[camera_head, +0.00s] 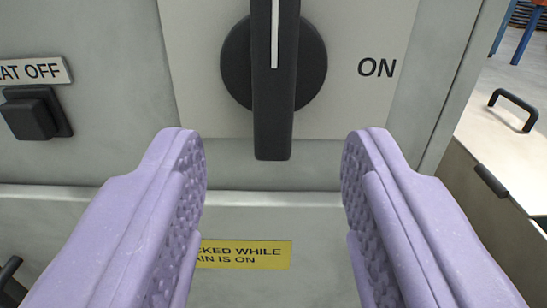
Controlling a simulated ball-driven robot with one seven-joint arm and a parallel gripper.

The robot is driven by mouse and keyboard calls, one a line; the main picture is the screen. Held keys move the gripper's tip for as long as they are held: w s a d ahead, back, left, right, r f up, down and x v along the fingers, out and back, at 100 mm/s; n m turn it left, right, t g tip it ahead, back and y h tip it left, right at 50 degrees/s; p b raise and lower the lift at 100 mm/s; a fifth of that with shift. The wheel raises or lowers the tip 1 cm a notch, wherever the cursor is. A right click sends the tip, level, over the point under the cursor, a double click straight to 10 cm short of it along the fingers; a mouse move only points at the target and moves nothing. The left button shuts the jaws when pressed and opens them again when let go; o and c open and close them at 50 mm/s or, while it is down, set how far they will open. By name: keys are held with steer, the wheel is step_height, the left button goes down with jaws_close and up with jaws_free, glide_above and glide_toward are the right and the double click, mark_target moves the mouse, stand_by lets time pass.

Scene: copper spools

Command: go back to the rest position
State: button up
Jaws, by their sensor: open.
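My gripper (273,160) is open and empty. Its two purple, textured fingers come in from the lower left and lower right, with a wide gap between them. Ahead of the gap is a black rotary switch (274,80) on a pale plate. Its long handle stands upright, with a white line running along it. The lower end of the handle shows between and above the fingertips, and no contact with either finger is visible. The word ON is printed to the right of the switch. The top of the switch is cut off by the frame.
A black square button (34,115) sits at the left under a label ending in "AT OFF". A yellow label (244,254) is partly hidden by the left finger. A black handle (514,108) stands on a light surface at the right. A dark handle shows at lower left.

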steer(key=s+r+g, duration=0.1)
steer(key=s+r, duration=0.2)
steer(key=r, duration=0.6)
steer(key=s+r, duration=0.3)
steer(key=r, duration=0.7)
steer(key=s+r+g, duration=0.1)
steer(key=s+r, duration=1.1)
steer(key=s, duration=0.3)
steer(key=shift+g, duration=0.3)
